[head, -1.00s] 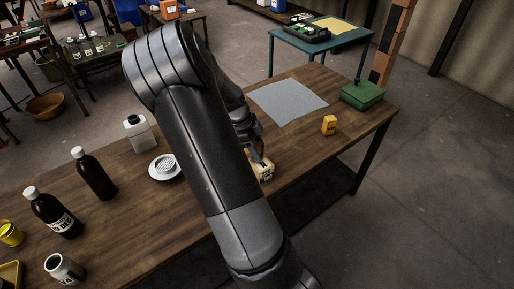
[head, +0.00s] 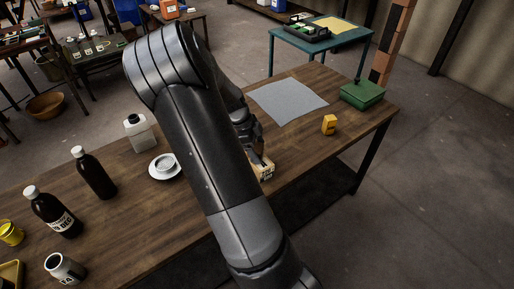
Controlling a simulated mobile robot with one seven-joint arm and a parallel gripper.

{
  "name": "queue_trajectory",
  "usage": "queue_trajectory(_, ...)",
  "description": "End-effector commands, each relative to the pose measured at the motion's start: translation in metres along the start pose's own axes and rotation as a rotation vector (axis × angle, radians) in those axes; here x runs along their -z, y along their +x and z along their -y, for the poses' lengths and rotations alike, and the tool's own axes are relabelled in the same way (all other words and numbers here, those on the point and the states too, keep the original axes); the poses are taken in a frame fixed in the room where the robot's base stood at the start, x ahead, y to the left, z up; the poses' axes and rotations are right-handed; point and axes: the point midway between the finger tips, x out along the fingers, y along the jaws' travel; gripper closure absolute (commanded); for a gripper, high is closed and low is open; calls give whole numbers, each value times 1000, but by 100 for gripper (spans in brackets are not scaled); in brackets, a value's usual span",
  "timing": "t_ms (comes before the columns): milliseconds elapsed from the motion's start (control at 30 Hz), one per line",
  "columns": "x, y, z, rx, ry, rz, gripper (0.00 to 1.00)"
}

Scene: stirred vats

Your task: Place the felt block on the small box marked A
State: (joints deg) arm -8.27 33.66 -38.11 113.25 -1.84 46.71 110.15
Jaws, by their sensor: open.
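A small cream box (head: 267,174) with dark marking stands near the front edge of the wooden table, partly hidden by my arm; I cannot read its letter. My gripper (head: 259,158) is at the top of this box, partly hidden behind my own arm. Its jaws are open. A small yellow-orange block-shaped item (head: 329,125) with a dark mark stands apart on the right of the table. I cannot make out the felt block for certain; it may be hidden by my arm or gripper.
A grey sheet (head: 288,101) lies flat behind the gripper. A green box (head: 362,95) stands at the far right corner. A white dish (head: 165,168), a white bottle (head: 139,134) and dark bottles (head: 94,174) stand left of my arm. The table's right front is clear.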

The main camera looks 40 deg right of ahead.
Motion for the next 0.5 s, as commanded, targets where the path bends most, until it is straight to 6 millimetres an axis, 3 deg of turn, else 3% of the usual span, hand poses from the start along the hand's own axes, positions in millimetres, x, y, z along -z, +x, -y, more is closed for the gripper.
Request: queue_trajectory(500, 0, -97, 0, 4, -1, 2, 24)
